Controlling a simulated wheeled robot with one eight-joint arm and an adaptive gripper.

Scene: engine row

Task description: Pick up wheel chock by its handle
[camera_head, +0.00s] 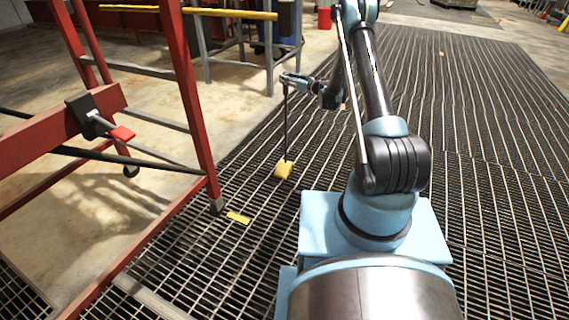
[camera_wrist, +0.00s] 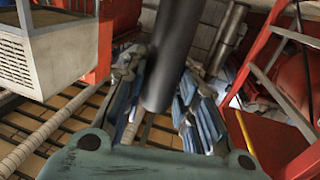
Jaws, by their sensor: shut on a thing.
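The wheel chock (camera_head: 283,170) is a small yellow block at the lower end of a long, thin, dark upright handle (camera_head: 286,125). It shows over the floor grating, left of my arm; whether it touches the grating or hangs just above it I cannot tell. My gripper (camera_head: 287,79) is shut on the top part of the handle. In the wrist view the handle is a thick dark bar (camera_wrist: 172,50) between the two fingers of my gripper (camera_wrist: 163,95). The yellow block does not show in the wrist view.
A red frame stand (camera_head: 190,90) with a red-tipped crossbar (camera_head: 122,133) stands at left. A flat yellow piece (camera_head: 238,217) lies on the grating (camera_head: 480,150) near its foot. A grey-legged bench (camera_head: 240,62) stands behind the chock. The grating at right is clear.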

